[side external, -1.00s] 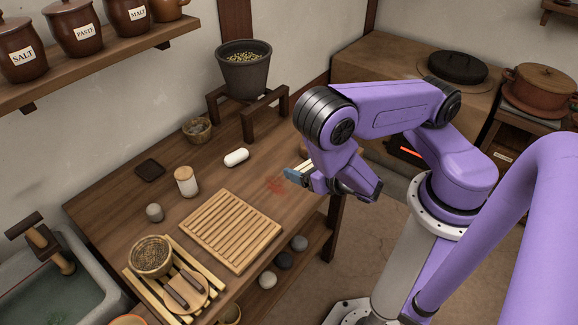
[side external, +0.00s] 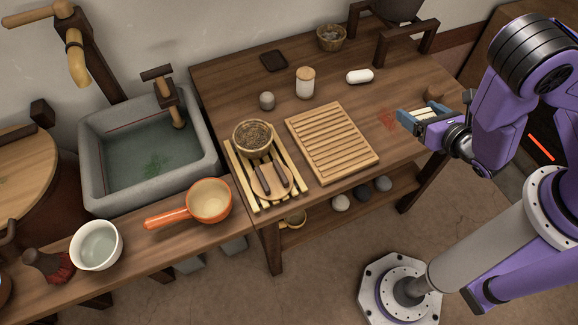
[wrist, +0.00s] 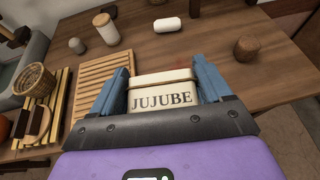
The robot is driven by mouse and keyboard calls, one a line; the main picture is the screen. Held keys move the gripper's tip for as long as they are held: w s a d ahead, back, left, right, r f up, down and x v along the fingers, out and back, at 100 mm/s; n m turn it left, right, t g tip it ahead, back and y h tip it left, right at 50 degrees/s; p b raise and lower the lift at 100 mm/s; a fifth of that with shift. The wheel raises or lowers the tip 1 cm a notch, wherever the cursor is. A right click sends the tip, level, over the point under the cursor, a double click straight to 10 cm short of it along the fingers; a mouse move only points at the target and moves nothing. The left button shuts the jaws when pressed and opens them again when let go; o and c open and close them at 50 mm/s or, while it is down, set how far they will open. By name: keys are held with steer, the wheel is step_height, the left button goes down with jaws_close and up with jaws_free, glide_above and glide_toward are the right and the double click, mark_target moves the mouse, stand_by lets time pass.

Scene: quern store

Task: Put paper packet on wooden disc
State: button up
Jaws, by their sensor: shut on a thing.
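My gripper (side external: 420,116) is at the right end of the wooden table, just right of a red stain. In the wrist view its blue fingers (wrist: 163,92) are shut on a cream, box-shaped packet labelled JUJUBE (wrist: 161,98), with a tan top edge. In the side view the fingers partly hide the packet. I cannot tell how far it is above the table. A round, pale wooden disc (side external: 281,188) lies on the slatted rack at the table's front left, with dark, stick-like tools over it. It is well left of my gripper.
A ribbed wooden board (side external: 331,143) lies between the slatted rack (side external: 296,158) and my gripper. A bowl (side external: 253,137), a lidded jar (side external: 305,84), a grey stone (side external: 267,100) and a white capsule-shaped thing (side external: 359,77) stand around. A brown lump (wrist: 246,48) is near the gripper.

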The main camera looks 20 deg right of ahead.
steer(key=s+a+r+n+y, duration=0.1)
steer(key=a+r+n+y, duration=0.2)
steer(key=a, duration=0.9)
steer(key=s+a+r+n+y, duration=0.2)
steer(key=a+r+n+y, duration=0.15)
steer(key=a, duration=0.85)
glide_above(269, 177)
steer(key=shift+m+g, duration=0.4)
steer(key=shift+m, duration=0.05)
step_height(269, 177, down, 10)
steer(key=shift+s+r, duration=0.15)
steer(key=shift+f, duration=1.65)
steer(key=shift+f, duration=0.6)
steer(key=o, duration=1)
steer(key=shift+c, duration=0.2)
